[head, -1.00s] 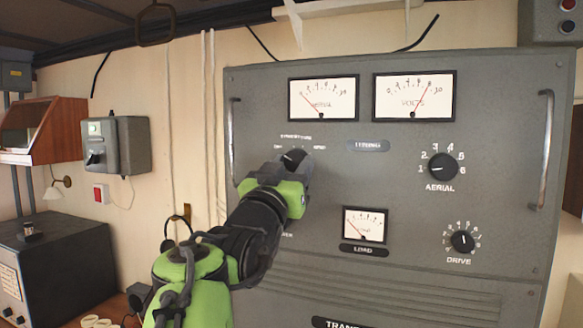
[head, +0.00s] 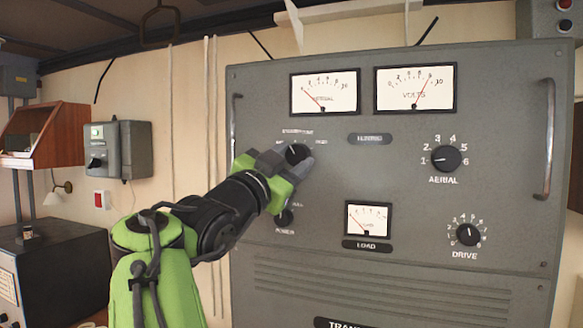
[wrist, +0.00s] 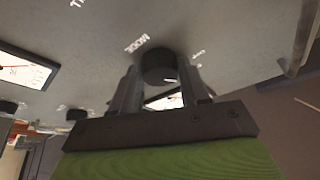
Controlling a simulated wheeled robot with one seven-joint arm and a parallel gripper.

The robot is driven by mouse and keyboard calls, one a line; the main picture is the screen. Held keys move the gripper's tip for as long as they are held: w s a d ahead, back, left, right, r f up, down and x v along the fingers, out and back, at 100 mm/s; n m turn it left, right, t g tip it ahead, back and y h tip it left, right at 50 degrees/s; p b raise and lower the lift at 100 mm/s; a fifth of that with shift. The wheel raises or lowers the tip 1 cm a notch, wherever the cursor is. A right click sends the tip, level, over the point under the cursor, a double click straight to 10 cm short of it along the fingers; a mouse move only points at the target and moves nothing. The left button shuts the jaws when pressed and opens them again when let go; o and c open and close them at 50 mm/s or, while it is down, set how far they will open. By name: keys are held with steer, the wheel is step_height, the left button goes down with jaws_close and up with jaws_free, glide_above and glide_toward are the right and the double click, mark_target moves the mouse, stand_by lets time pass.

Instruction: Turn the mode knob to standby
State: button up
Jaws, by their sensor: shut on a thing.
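The mode knob (head: 297,153) is a round black knob on the upper left of the grey transmitter panel (head: 400,280). Small white labels arc above it, with standby lettering hard to read at this size. My gripper (head: 289,160) reaches it from the lower left, one finger on each side. In the wrist view the knob (wrist: 158,66) sits between the two fingers (wrist: 158,85), with the word MODE on the panel beside it. The gripper is shut on the knob. Which label its pointer faces I cannot tell.
A black power knob (head: 284,217) sits just below my gripper. The aerial knob (head: 446,158), drive knob (head: 468,234) and load meter (head: 368,218) are to the right. Metal handles (head: 549,140) stick out at the panel's sides.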

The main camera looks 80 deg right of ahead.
steer(key=shift+w+m+g+y, duration=0.1)
steer(key=shift+m+g+y, duration=0.3)
steer(key=shift+m, duration=1)
steer(key=o, duration=1)
steer(key=shift+o, duration=0.2)
